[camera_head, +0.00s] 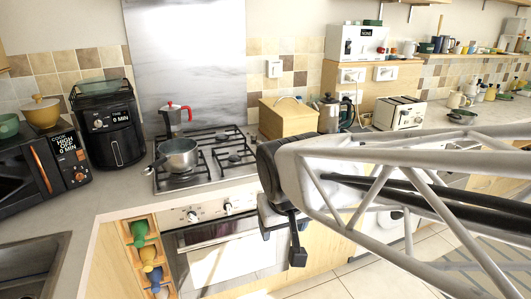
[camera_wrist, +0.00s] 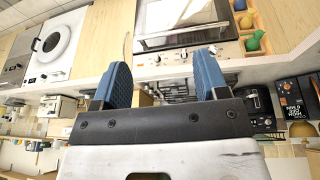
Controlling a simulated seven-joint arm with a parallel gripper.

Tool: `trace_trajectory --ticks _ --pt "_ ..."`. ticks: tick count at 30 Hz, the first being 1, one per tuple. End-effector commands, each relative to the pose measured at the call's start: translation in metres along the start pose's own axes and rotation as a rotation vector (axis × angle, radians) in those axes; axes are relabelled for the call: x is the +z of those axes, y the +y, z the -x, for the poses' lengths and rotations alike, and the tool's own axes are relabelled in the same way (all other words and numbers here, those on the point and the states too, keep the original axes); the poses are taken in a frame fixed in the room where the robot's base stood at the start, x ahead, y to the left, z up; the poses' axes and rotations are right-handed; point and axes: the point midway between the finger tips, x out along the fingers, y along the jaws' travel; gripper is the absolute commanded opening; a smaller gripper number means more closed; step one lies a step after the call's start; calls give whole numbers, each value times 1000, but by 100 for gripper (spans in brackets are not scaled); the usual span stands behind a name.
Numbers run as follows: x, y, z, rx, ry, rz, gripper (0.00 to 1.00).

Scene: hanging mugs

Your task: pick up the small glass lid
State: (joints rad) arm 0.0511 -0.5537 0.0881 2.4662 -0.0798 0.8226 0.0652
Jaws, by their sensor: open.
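I cannot pick out a small glass lid for certain in either view. A greenish see-through dish or lid (camera_head: 101,86) lies on top of the black air fryer at the left; I cannot tell which it is. A steel saucepan (camera_head: 178,156) stands on the hob. My gripper (camera_head: 282,243) hangs in front of the counter edge by the oven, to the right of the saucepan and lower. In the wrist view my gripper (camera_wrist: 163,60) shows two blue fingers spread apart with nothing between them.
A red and silver moka pot (camera_head: 171,118) stands at the back of the gas hob (camera_head: 204,160). The air fryer (camera_head: 110,130) and microwave (camera_head: 38,172) stand left. A wooden box (camera_head: 288,118), kettle (camera_head: 329,115) and toaster (camera_head: 399,113) stand right.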

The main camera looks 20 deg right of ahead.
Motion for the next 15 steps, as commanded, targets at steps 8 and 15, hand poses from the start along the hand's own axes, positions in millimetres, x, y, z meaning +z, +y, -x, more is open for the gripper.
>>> trace_trajectory --ticks 8,15 --pt "-85 34 -19 70 115 -47 67" --pt "-156 66 -39 118 219 -73 67"
